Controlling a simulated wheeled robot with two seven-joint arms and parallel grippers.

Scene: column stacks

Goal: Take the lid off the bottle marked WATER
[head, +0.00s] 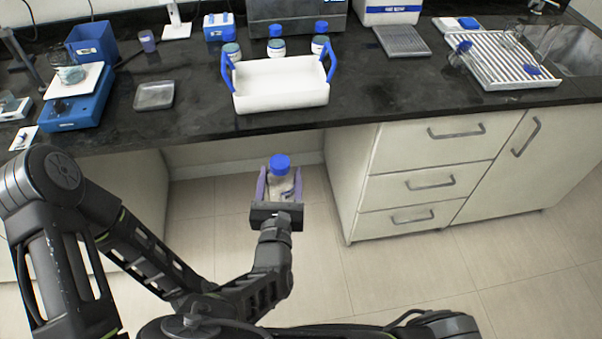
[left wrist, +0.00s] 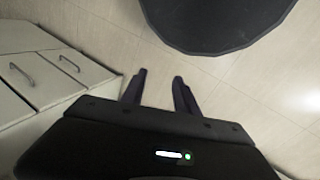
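A clear bottle with a blue lid (head: 280,163) is upright above the floor in front of the counter, in the head view. A gripper (head: 279,184) with purplish fingers is around its body; I take it as my right one, since the left wrist view shows no bottle. The lid sits on top, above the fingers. I cannot read a label on this bottle. My left gripper (left wrist: 160,75) shows in the left wrist view with its fingers apart and only floor between them. I cannot make it out in the head view.
A white carrier (head: 280,99) with blue handles stands on the dark counter (head: 190,121). Several blue-lidded bottles (head: 276,47) stand behind it, labels unreadable. A blue scale (head: 78,108) is at left, a drying rack (head: 500,62) at right. Drawers (head: 425,184) flank the open knee space.

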